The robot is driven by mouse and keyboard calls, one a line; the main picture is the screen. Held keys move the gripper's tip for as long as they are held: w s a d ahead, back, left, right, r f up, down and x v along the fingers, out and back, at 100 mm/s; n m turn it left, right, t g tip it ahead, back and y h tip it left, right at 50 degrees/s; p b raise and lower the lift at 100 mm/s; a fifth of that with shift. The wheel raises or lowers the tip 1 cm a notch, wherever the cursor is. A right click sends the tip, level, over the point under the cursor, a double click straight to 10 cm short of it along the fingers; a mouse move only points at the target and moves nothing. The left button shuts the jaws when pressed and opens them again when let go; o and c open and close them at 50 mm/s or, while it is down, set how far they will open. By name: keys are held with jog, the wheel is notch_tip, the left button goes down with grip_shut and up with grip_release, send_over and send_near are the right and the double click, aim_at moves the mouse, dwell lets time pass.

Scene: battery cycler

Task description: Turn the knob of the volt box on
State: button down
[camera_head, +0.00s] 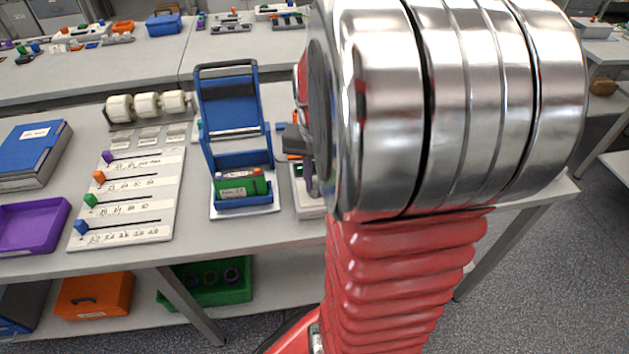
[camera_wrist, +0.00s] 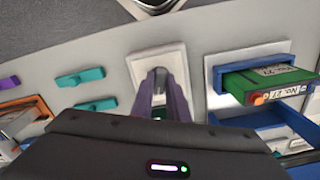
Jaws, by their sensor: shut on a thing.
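I cannot read the knob's setting. In the head view, my gripper (camera_head: 298,140) shows only in part beside my large silver wrist joint. The pale box (camera_head: 308,203) below it is mostly hidden by my arm.
A blue holder (camera_head: 232,152) with a green block (camera_head: 238,187) stands just left of my gripper. A slider board (camera_head: 128,190), white rolls (camera_head: 147,104) and a purple tray (camera_head: 30,226) lie further left. In the wrist view, teal bars (camera_wrist: 80,77) sit left of the plate.

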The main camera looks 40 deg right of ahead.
aim_at(315, 185)
jog(key=c, duration=1.7)
grip_release()
jog(key=shift+r, duration=0.1)
notch_tip(315, 185, up, 14)
jog(key=shift+f, duration=0.2)
